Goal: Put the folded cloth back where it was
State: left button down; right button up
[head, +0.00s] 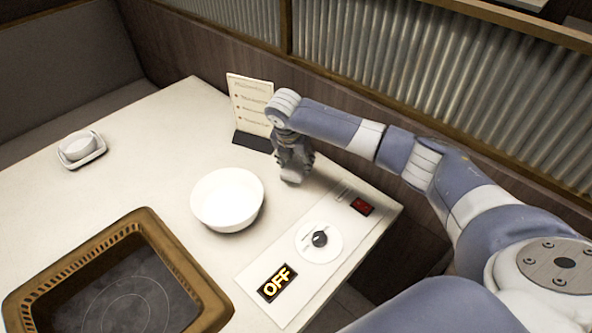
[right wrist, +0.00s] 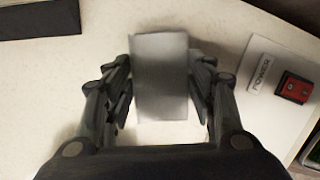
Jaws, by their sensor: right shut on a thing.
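My right gripper (head: 292,162) is low over the far right part of the table, between the menu stand and the control panel. It is shut on a small pale grey-white block, which looks like the folded cloth (head: 291,178). In the right wrist view the cloth (right wrist: 160,78) sits upright between the two fingers of the gripper (right wrist: 162,68), and the tabletop is behind it. I cannot tell whether its lower end touches the table. My left gripper is not in view.
A white bowl (head: 227,197) stands left of the gripper. The menu stand (head: 251,105) is close behind. The control panel (head: 320,240) has a knob, an OFF display and a red switch (right wrist: 295,87). A small dish (head: 95,157) bears a white item. A brown-framed grill (head: 190,270) is front left.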

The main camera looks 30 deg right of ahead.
aim_at(295, 166)
jog(key=shift+f, duration=1.85)
jog(key=shift+s+f, duration=0.1)
jog(key=shift+f, duration=0.05)
jog(key=o, duration=1)
jog(key=v, duration=1.2)
